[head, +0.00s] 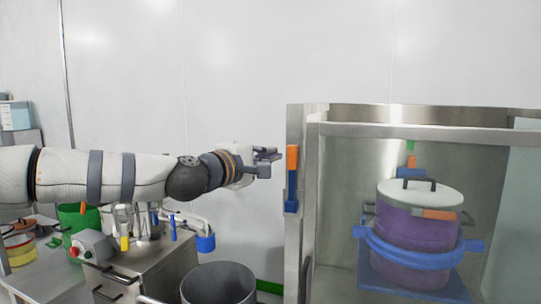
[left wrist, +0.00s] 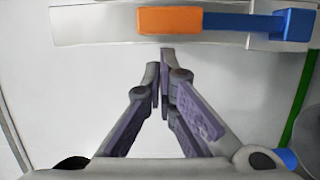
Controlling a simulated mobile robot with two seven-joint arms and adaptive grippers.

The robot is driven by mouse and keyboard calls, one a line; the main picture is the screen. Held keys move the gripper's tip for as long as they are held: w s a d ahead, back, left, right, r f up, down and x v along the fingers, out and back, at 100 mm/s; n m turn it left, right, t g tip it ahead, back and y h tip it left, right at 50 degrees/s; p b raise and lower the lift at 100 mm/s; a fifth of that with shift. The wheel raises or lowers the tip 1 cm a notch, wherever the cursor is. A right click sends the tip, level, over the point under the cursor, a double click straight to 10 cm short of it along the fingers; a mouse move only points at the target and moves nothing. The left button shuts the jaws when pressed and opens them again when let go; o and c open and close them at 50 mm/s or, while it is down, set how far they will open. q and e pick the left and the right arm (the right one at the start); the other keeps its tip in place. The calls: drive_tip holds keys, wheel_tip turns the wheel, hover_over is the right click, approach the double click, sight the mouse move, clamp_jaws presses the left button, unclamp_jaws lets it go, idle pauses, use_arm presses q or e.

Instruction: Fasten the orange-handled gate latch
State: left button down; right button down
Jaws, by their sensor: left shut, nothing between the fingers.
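The gate latch (head: 292,180) is upright on the front left metal post of the enclosure, with an orange handle (head: 292,159) at the top and a blue part below. In the left wrist view the orange handle (left wrist: 170,20) and the blue end (left wrist: 295,24) lie across the top, just beyond my fingertips. My left gripper (head: 267,160) is shut and empty, a short gap left of the latch, at about the orange handle's height. It also shows shut in the left wrist view (left wrist: 159,68). My right gripper is not in view.
Behind the clear panel stands a purple pot (head: 405,228) with a white lid, held by a blue ring (head: 415,252). A steel drum (head: 218,287) and a steel cabinet (head: 150,268) stand below my left arm. The wall behind is bare.

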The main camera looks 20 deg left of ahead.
use_arm(q)
drive_tip(key=shift+d+f, duration=0.1)
drive_tip(key=shift+d, duration=0.15)
drive_tip(key=shift+d+r, duration=0.25)
drive_tip(key=shift+d, duration=0.6)
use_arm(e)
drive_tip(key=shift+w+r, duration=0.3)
use_arm(q)
drive_tip(key=shift+a, duration=0.15)
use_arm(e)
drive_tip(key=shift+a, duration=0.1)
